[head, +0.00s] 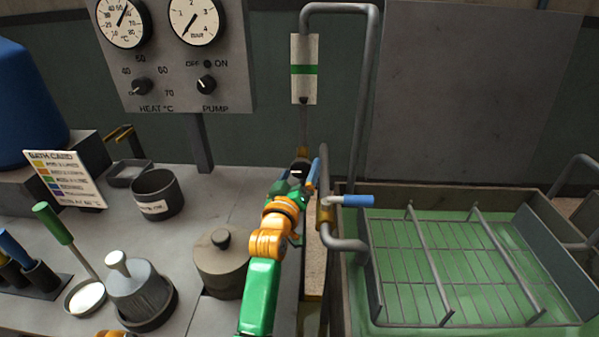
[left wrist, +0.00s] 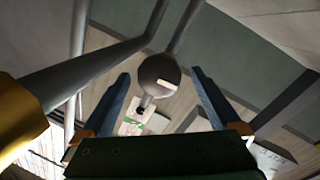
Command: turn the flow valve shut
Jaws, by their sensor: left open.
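The flow valve appears as a dark round knob (left wrist: 158,76) with a pale mark in the left wrist view. It sits below a flow gauge (head: 304,70) with a green band, on the pipe line. In the head view the knob (head: 300,167) is partly hidden by my left gripper (head: 298,178). My left gripper is open, with its blue fingers on either side of the knob in the left wrist view. I cannot tell whether they touch it.
A brass valve (head: 325,212) with a blue lever (head: 350,201) pointing right stands close beside my gripper. Grey pipes (head: 368,100) rise behind. A green-floored basin with a wire rack (head: 440,270) lies right. A lidded pot (head: 221,262) stands left of my arm.

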